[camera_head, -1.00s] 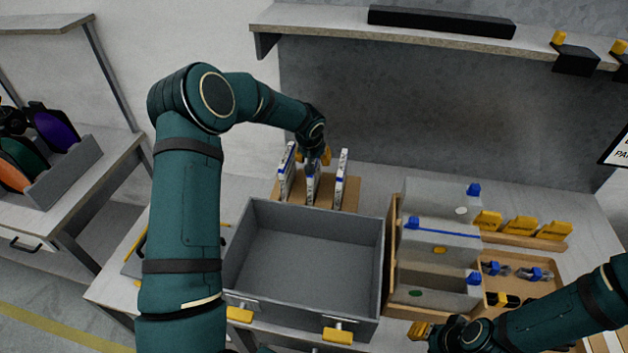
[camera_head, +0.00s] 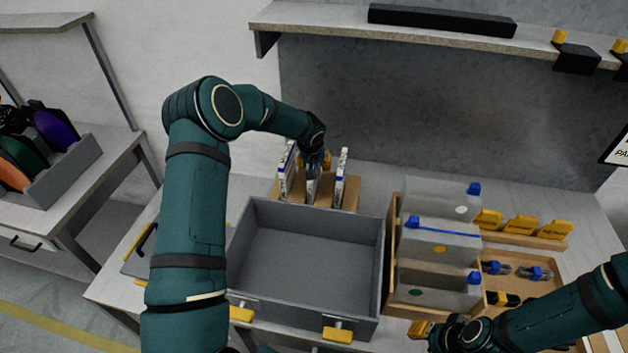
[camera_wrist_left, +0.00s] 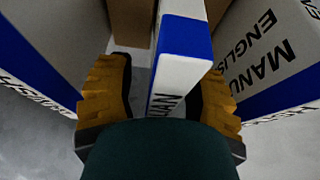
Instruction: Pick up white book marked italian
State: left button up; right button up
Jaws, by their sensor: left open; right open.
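Three white-and-blue books stand upright in a wooden rack (camera_head: 325,202) behind the grey bin: a left book (camera_head: 285,172), a middle book (camera_head: 311,188) and a right book (camera_head: 341,180). My left gripper (camera_head: 318,160) is over the middle book. In the left wrist view its open yellow fingers (camera_wrist_left: 163,90) straddle the middle book (camera_wrist_left: 182,60), one on each side; only part of its lettering shows, so I cannot read its language. The right-hand neighbour (camera_wrist_left: 270,60) reads "MANU… ENGLIS…". My right gripper (camera_head: 420,329) is low at the right, open and empty.
The open grey bin (camera_head: 300,262) stands in front of the rack. To its right are grey containers with blue caps (camera_head: 435,240) and a wooden tray (camera_head: 515,285) with small parts. A shelf (camera_head: 330,22) runs above the back.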

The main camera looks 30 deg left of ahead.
pick_arm(q)
jog(key=shift+f+b, duration=0.2)
jog(key=shift+b, duration=0.1)
dwell(0.4)
grip_shut()
